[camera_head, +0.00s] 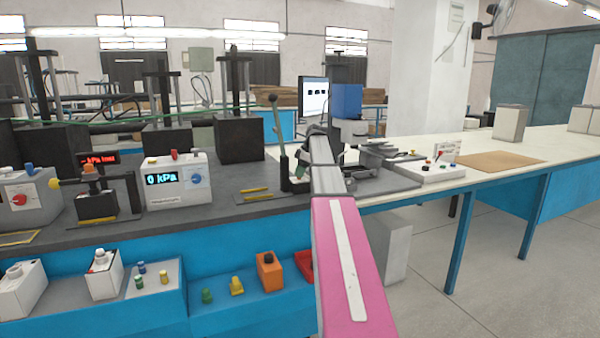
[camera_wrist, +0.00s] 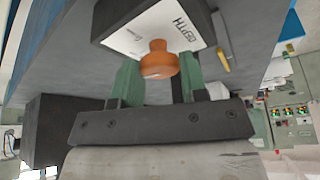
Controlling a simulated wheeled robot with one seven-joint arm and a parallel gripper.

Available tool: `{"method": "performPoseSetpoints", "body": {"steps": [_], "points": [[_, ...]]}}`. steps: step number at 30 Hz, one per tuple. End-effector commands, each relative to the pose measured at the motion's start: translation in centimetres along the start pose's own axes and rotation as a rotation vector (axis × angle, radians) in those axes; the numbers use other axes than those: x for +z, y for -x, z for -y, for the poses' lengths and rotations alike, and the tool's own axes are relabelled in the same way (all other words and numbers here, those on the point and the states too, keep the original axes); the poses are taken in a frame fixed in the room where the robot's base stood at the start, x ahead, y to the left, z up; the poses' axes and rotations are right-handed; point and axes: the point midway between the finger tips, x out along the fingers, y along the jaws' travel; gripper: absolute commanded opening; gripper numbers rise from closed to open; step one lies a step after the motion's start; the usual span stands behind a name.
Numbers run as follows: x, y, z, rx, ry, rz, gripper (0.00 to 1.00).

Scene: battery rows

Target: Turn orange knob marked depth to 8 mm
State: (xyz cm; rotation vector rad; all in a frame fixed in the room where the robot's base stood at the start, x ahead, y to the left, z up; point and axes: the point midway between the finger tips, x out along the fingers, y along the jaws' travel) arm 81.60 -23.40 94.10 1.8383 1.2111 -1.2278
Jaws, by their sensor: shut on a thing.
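The orange knob (camera_wrist: 158,60) sits on the white face of a dark box (camera_wrist: 165,22) in the wrist view. Upside-down lettering that seems to read DEPTH (camera_wrist: 183,33) is beside it, along with a small dark mark. No scale value or knob setting is legible. My gripper (camera_wrist: 159,72) has one green finger on each side of the knob and is shut on it. In the head view my pink arm reaches to the bench and hides the knob and most of the gripper.
A white box reading 0 kPa (camera_head: 178,182) and a black block (camera_head: 239,139) stand left of my arm. A white control box with small knobs (camera_head: 430,172) is to the right. A brown mat (camera_head: 500,160) lies on the pale table. A brass-coloured lever (camera_wrist: 222,62) is close to my right finger.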

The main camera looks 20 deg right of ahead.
Motion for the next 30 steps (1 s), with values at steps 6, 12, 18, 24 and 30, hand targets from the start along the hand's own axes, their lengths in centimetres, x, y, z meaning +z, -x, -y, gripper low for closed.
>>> {"method": "performPoseSetpoints", "body": {"steps": [6, 12, 18, 24, 30], "points": [[-0.02, 0.05, -0.15, -0.043, 0.103, 0.000, 0.16], [-0.02, 0.05, -0.14, -0.062, 0.151, 0.000, 0.16], [-0.01, 0.04, -0.11, -0.068, 0.165, 0.000, 0.16], [-0.01, 0.04, -0.10, -0.068, 0.166, 0.001, 0.16], [0.00, 0.03, -0.11, -0.068, 0.165, 0.001, 0.64]]}}
